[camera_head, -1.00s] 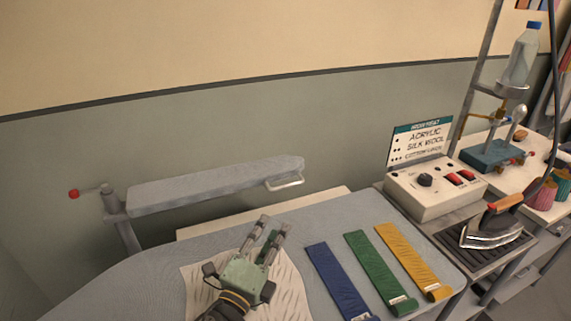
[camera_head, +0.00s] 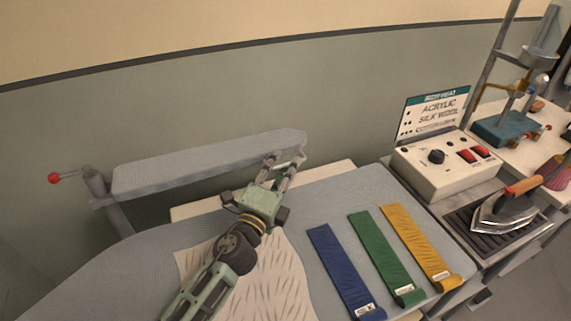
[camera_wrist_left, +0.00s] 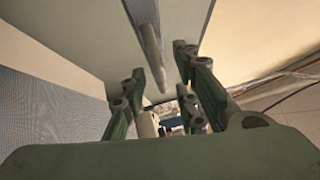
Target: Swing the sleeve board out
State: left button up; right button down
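The sleeve board (camera_head: 205,163) is a long grey padded board along the wall, behind the main ironing board. A pale metal handle (camera_head: 298,160) sits at its right end. A post with a red-knobbed lever (camera_head: 55,177) stands at its left end. My left gripper (camera_head: 282,162) is at the handle end, with its fingers reaching up to the handle. In the left wrist view the handle bar (camera_wrist_left: 146,45) runs between the two spread fingers (camera_wrist_left: 160,88), with a gap on each side. The right gripper is not in view.
The grey ironing board (camera_head: 335,190) lies below, with a creased cream cloth (camera_head: 275,280) and blue (camera_head: 340,272), green (camera_head: 385,258) and yellow (camera_head: 420,245) strips. A control box (camera_head: 445,162) and an iron (camera_head: 505,208) stand at the right.

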pick_arm(q)
jog(key=shift+w+d+r, duration=0.1)
jog(key=shift+w+d, duration=0.15)
jog(key=shift+w, duration=0.35)
grip_shut()
jog(key=shift+s, duration=0.1)
